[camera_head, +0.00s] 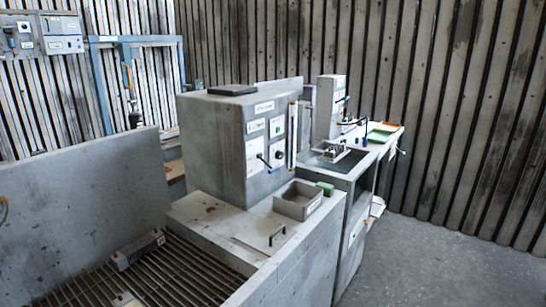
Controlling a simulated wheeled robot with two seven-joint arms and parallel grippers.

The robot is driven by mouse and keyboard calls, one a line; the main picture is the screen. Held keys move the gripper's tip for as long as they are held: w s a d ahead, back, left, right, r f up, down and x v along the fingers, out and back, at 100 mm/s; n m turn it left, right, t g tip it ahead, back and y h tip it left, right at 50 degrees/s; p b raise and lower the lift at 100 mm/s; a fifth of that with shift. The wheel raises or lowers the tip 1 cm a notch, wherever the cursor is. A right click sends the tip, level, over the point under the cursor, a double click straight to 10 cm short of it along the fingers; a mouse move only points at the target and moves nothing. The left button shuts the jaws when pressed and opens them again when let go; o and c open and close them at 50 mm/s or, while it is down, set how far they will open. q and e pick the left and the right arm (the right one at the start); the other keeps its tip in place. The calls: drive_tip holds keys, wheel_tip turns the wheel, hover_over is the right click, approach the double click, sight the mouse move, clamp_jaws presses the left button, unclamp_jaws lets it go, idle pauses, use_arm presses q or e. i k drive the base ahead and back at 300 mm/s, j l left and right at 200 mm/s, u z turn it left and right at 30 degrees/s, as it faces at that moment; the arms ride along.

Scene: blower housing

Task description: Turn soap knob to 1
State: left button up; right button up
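A grey, box-shaped unit (218,146) stands on a pale counter near the middle of the view. Its right-facing panel carries several white labels, a small round dark knob (278,154) and a lever with a blue end (265,162). I cannot read the labels, so I cannot tell which control is the soap knob or where it points. Neither of my grippers is in view, and nothing touches the panel.
A grey open bin (298,200) and a green block (325,188) sit on the counter before the panel. A black handle (277,235) rises from the counter top. A slatted grate (165,275) lies at lower left. Free floor (440,265) is at right.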

sight(279, 155)
drive_tip(key=i+l+u, duration=0.1)
drive_tip(key=u, duration=0.5)
drive_tip(key=i+l+u, duration=0.2)
drive_tip(key=l, duration=0.2)
drive_tip(key=i+l+u, duration=0.15)
drive_tip(key=l, duration=0.25)
drive_tip(key=i+l+u, duration=0.2)
drive_tip(key=l, duration=0.2)
drive_tip(key=l+u, duration=0.15)
drive_tip(key=l, duration=0.3)
drive_tip(key=i+l, duration=0.1)
drive_tip(key=l, duration=0.3)
drive_tip(key=i+l, duration=0.1)
drive_tip(key=l, duration=0.25)
drive_tip(key=i+l, duration=0.1)
drive_tip(key=l, duration=0.3)
drive_tip(key=i+l, duration=0.1)
drive_tip(key=l, duration=0.3)
